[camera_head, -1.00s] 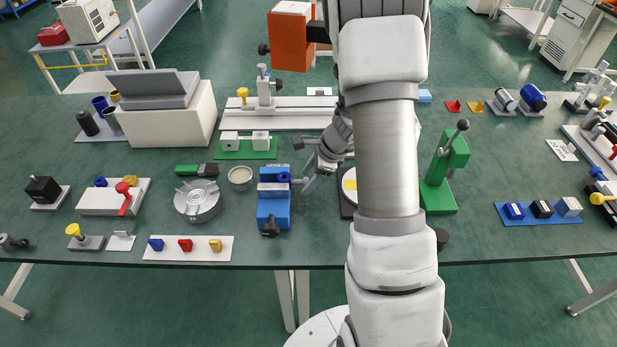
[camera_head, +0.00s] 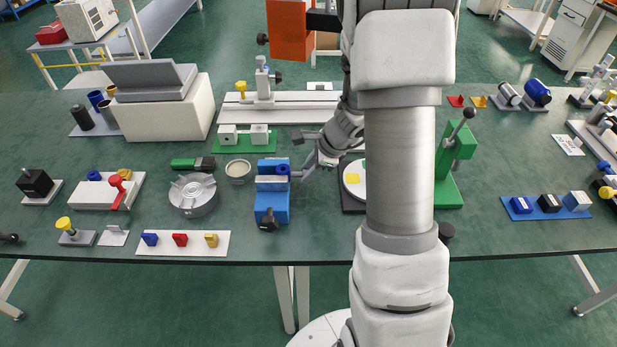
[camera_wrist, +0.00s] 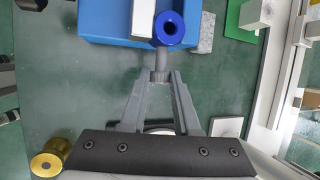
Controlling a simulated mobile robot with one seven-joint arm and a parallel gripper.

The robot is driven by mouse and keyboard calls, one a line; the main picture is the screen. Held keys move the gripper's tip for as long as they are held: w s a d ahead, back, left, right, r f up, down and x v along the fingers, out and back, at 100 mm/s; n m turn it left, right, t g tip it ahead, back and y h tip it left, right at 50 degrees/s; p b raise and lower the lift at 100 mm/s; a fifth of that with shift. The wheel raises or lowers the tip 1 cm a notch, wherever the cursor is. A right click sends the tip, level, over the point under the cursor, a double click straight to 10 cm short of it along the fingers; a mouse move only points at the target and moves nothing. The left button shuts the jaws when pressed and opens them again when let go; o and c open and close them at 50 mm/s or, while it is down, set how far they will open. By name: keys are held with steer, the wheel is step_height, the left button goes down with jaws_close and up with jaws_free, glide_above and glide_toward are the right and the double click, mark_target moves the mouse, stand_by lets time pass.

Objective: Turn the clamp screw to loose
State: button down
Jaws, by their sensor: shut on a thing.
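A blue clamp (camera_head: 271,207) stands on the table left of my arm, with a pale bar across it and a dark knob (camera_head: 268,224) at its front end. A round blue screw head (camera_head: 283,170) sits at its right side. In the wrist view the screw head (camera_wrist: 170,28) shows a dark centre, and a short grey handle (camera_wrist: 160,62) runs from it to my fingertips. My gripper (camera_head: 311,163) reaches in from the right, its fingers closed on the handle's end. In the wrist view my gripper (camera_wrist: 160,78) tapers to that handle, beside the blue clamp body (camera_wrist: 107,22).
A round grey fixture (camera_head: 193,196) and a small round dish (camera_head: 238,171) stand left of the clamp. A black-based plate with a white disc (camera_head: 352,183) lies right of my gripper. A green stand (camera_head: 447,175) is further right. The table's front edge is near.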

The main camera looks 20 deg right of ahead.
steer(key=shift+s+f+n+t+h+b, duration=0.15)
steer(key=shift+t+b, duration=0.35)
steer(key=shift+b, duration=1.4)
steer(key=shift+f+n+t+h+b, duration=0.1)
steer(key=shift+t+h+b, duration=0.3)
steer(key=shift+b, duration=1.55)
steer(key=shift+s+f+n+t+h+b, duration=0.15)
steer(key=shift+t+b, duration=0.45)
steer(key=shift+b, duration=1.3)
steer(key=shift+r+b, duration=0.25)
steer(key=shift+b, duration=0.45)
steer(key=c, duration=0.6)
jaws_free()
steer(key=shift+a, duration=0.1)
